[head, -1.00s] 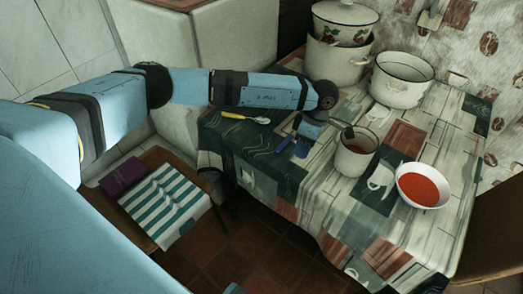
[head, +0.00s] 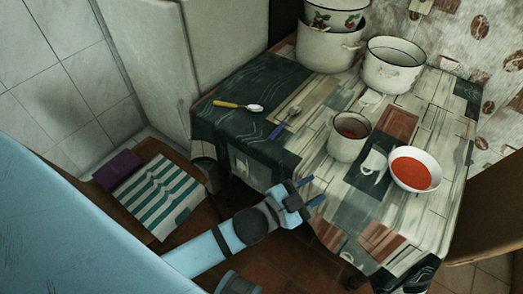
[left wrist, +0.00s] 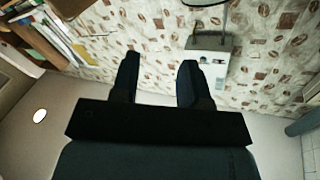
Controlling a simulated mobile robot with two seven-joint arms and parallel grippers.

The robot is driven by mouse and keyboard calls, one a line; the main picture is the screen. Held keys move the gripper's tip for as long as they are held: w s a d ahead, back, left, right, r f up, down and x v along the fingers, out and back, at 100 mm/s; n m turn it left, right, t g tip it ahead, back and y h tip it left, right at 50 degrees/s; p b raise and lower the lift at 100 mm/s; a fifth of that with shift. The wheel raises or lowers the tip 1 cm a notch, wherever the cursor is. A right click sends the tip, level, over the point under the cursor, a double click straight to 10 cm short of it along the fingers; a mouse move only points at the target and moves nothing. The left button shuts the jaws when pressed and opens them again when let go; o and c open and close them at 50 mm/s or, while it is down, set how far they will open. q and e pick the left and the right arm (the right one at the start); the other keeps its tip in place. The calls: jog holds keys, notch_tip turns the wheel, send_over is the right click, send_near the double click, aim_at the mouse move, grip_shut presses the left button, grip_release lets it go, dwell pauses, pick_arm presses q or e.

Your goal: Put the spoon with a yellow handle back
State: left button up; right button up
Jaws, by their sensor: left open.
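The spoon with a yellow handle (head: 238,106) lies on the dark left part of the tablecloth, its metal bowl to the right. A second spoon, with a blue handle (head: 278,130), lies to its right. My left gripper (head: 312,191) is open and empty at the front edge of the table, below and to the right of both spoons and apart from them. In the left wrist view its two fingers (left wrist: 158,82) are spread with nothing between them. My right gripper is not in view.
A mug (head: 347,149) with reddish contents and a white bowl (head: 400,185) of red food stand on the table (head: 335,215). White enamel pots (head: 393,73) stand behind. A low stool at left holds a striped cloth (head: 160,197) and a purple book (head: 118,168).

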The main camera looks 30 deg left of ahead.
pick_arm(q)
jog(key=s+a+f+n+g+y, duration=0.4)
jog(key=s+a+f+n, duration=0.3)
jog(key=s+f, duration=0.3)
jog(key=shift+a+f+n+g+y, duration=0.35)
jog(key=shift+a+f+g, duration=0.35)
jog(key=shift+f, duration=0.25)
